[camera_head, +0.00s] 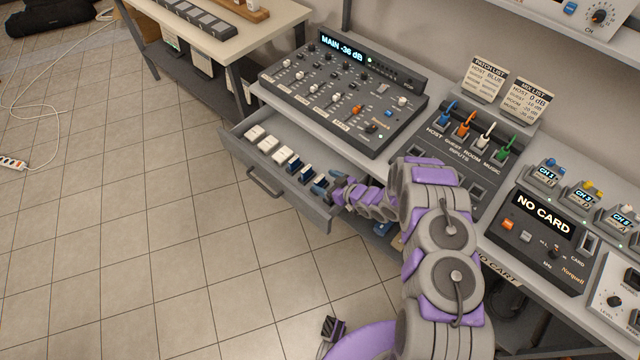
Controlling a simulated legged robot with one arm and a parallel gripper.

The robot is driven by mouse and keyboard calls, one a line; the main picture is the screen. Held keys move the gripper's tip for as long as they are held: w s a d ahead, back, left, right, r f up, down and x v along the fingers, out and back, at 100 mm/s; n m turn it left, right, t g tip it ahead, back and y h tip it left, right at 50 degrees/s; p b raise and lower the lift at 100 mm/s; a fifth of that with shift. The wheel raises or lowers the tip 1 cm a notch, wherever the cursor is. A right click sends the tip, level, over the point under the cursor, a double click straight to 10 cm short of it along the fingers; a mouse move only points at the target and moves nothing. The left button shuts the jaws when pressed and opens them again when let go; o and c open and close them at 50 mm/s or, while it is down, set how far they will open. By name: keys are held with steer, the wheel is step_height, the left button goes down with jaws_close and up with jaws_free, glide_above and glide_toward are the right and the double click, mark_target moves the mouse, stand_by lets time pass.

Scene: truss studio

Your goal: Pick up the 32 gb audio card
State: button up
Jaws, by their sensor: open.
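An open drawer (237,148) holds a row of small cards. White cards (267,145) are at the left, and dark blue and white cards (294,166) are toward the right. The card labels are too small to read, so I cannot tell which one is 32 GB. My gripper (322,187) is open at the right end of the row, low over the drawer. Its fingers are small and overlap the last dark blue card, so I cannot tell whether they touch it. My arm hides the drawer's right end.
The mixer (345,95) stands on the desk behind the drawer. The input panel (460,150) and the recorder reading "NO CARD" (538,235) are at the right. The drawer handle (264,184) juts forward. The tiled floor (130,210) at left is mostly clear.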

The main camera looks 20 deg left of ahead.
mark_target(320, 179)
steer(key=x, duration=0.3)
steer(key=shift+d+r, duration=0.15)
steer(key=c, duration=1.1)
